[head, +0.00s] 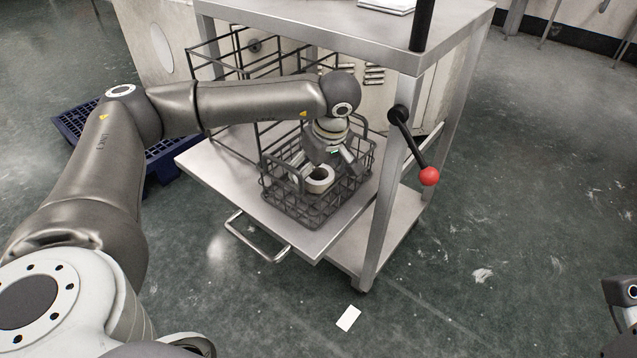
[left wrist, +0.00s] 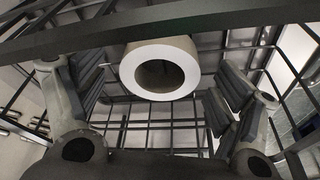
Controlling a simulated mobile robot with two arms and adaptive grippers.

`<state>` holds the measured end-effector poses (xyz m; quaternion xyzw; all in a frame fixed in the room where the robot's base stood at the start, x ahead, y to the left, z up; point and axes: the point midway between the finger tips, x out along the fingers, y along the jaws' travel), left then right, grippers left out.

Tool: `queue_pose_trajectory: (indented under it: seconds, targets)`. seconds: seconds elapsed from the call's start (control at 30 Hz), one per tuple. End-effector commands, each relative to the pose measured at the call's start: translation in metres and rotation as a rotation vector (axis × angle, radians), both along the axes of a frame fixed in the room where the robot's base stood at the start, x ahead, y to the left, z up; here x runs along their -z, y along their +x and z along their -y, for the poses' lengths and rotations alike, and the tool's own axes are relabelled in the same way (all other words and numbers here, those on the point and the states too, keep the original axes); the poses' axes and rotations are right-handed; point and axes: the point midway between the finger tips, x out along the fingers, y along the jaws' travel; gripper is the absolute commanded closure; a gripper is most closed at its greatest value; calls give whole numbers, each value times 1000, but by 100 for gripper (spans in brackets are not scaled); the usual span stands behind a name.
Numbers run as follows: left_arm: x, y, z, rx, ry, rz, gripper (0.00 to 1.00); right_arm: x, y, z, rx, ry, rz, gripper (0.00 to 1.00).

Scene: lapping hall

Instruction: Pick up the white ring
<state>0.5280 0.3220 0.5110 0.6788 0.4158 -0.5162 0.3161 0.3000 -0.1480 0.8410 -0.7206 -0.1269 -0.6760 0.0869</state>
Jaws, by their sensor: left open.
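The white ring (head: 318,187) is a thick, short white tube. It is inside the black wire basket (head: 322,214), in the part nearer to me. My left gripper (head: 327,165) reaches down into the basket from above, with its fingers spread close to the ring. In the left wrist view the ring (left wrist: 127,70) shows its round end and dark hole, between the two open fingers of the gripper (left wrist: 158,98) and beyond them. I see no finger contact with the ring.
The basket stands on a steel shelf (head: 225,190) of a metal cart. A lever with a red knob (head: 429,176) juts out to the right of the basket. Another wire rack (head: 228,60) stands behind. A blue pallet (head: 75,122) lies on the floor at left.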

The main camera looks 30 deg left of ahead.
Motion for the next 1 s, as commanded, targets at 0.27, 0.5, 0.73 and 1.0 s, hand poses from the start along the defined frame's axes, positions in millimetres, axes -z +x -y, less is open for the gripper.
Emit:
queue_pose_trajectory:
  seconds: [0.27, 0.5, 0.73, 1.0]
  targets:
    - [2, 0, -1, -1, 0, -1, 13, -1, 0, 0, 0, -1, 4, 66]
    - [2, 0, -1, -1, 0, -1, 44, -1, 0, 0, 0, -1, 3, 66]
    - [2, 0, -1, -2, 0, 0, 69, -1, 0, 0, 0, 0, 3, 66]
    - [0, 0, -1, -2, 0, 0, 69, -2, 0, 0, 0, 0, 3, 66]
